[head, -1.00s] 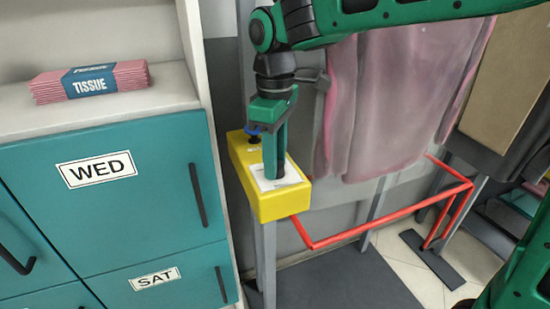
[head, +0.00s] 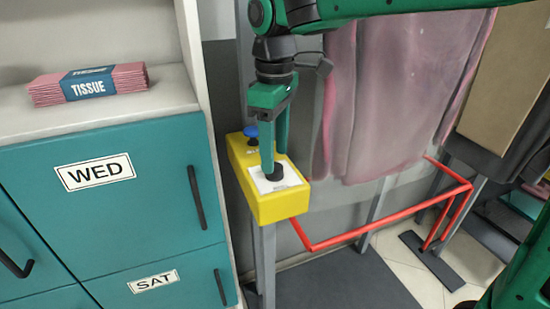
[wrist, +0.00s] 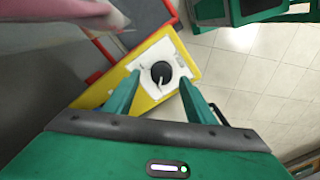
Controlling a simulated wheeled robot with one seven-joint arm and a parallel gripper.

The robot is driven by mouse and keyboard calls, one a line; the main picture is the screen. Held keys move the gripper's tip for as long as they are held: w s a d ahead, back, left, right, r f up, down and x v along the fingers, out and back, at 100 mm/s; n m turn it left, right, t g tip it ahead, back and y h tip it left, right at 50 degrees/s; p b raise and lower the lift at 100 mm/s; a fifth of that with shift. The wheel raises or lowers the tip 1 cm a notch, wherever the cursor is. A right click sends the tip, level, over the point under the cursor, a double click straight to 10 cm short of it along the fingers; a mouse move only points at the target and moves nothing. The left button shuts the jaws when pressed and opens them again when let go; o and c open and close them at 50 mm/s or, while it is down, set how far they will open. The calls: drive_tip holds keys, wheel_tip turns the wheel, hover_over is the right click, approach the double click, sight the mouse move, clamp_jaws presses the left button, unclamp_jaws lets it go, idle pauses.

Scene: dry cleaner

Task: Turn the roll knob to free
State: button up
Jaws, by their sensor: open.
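The roll knob (wrist: 161,73) is a round black dial with a light pointer mark, on a white label plate. In the wrist view it sits between and beyond my fingertips, its pointer toward the lower part of the picture. In the head view the knob (head: 274,172) is partly hidden behind a finger. The yellow control box (head: 263,207) stands on a grey post, with a blue button (head: 251,131) at its far end. My gripper (head: 275,160) is open and points down over the knob. It also shows in the wrist view (wrist: 160,98). I cannot tell whether a finger touches the knob.
Teal drawers marked WED and SAT (head: 105,215) stand close on the left, with a tissue pack (head: 88,84) on the shelf above. Pink plastic-covered garments (head: 385,100) hang at the right. A red rail (head: 350,236) runs low beside the box.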

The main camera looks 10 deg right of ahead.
wheel_tip(320, 180, up, 8)
drive_tip(key=shift+f, duration=0.1)
idle(0.4)
